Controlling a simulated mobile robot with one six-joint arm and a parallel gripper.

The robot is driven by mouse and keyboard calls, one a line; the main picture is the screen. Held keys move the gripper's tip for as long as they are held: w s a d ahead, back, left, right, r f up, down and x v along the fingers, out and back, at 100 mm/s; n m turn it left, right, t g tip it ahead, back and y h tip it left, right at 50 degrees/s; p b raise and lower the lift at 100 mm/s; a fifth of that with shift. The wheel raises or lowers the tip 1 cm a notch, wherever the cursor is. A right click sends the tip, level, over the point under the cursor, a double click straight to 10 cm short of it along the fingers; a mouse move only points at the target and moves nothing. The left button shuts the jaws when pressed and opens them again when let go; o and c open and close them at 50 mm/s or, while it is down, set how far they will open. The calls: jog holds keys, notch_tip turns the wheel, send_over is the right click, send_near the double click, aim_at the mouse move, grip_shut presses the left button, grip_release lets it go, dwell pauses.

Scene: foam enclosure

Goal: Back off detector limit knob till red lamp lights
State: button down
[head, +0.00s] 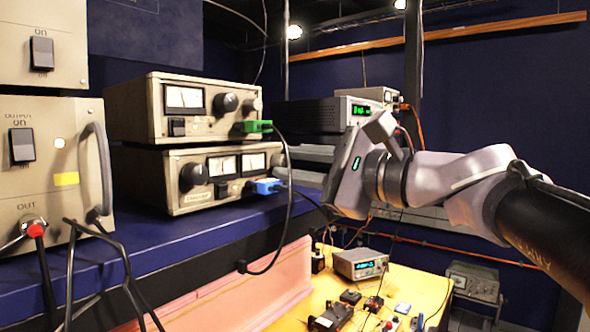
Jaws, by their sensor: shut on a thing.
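My gripper (350,182) is seen from behind in the head view, in front of the equipment at the back, with a small green light on its body. Its fingertips are hidden behind that body. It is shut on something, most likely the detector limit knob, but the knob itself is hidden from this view. No lit red lamp shows. Whatever panel lies right behind my gripper is covered by it.
Two stacked beige meter units (172,140) with black knobs stand on the blue ledge (180,240) at left. A switch panel (45,150) with cables is nearer. A grey unit with a green display (335,113) stands behind. Below is a yellow bench (415,285) with small devices.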

dwell(0.3)
jog(key=c, duration=1.5)
grip_release()
jog(key=v, duration=1.7)
jog(key=shift+s, duration=0.2)
jog(key=shift+d, duration=0.1)
